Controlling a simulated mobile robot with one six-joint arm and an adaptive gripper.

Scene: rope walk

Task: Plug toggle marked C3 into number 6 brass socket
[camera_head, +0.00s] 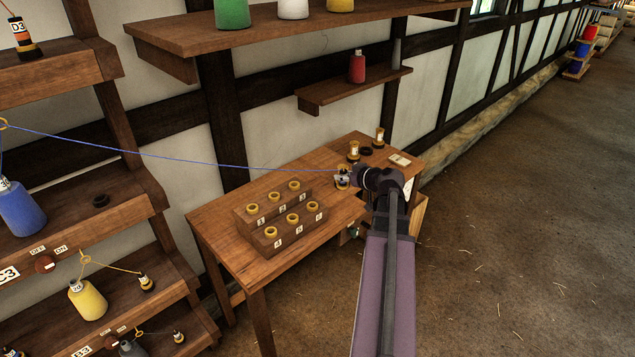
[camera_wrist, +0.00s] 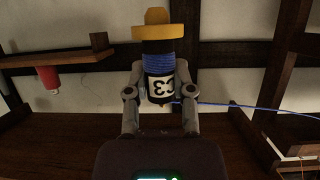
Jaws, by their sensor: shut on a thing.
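My gripper (camera_head: 345,177) is shut on the C3 toggle (camera_wrist: 159,62). In the wrist view the toggle shows a yellow flanged end, a blue band and a white C3 label, and it sits between both fingers. A blue cord (camera_head: 150,153) runs from it to a ring on the left rack. The stepped wooden block (camera_head: 292,240) on the table carries brass sockets in two rows, with numbers on its faces. The number 6 socket (camera_head: 312,206) is at the right end of the front row and looks empty. My gripper is above the table, right of the block and apart from it.
The wooden table (camera_head: 215,222) also bears two brass-and-dark spools (camera_head: 353,151), a dark ring and a card at its far right. A shelf with a red bottle (camera_head: 357,67) hangs behind. The left rack holds blue (camera_head: 20,210) and yellow (camera_head: 87,300) bottles.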

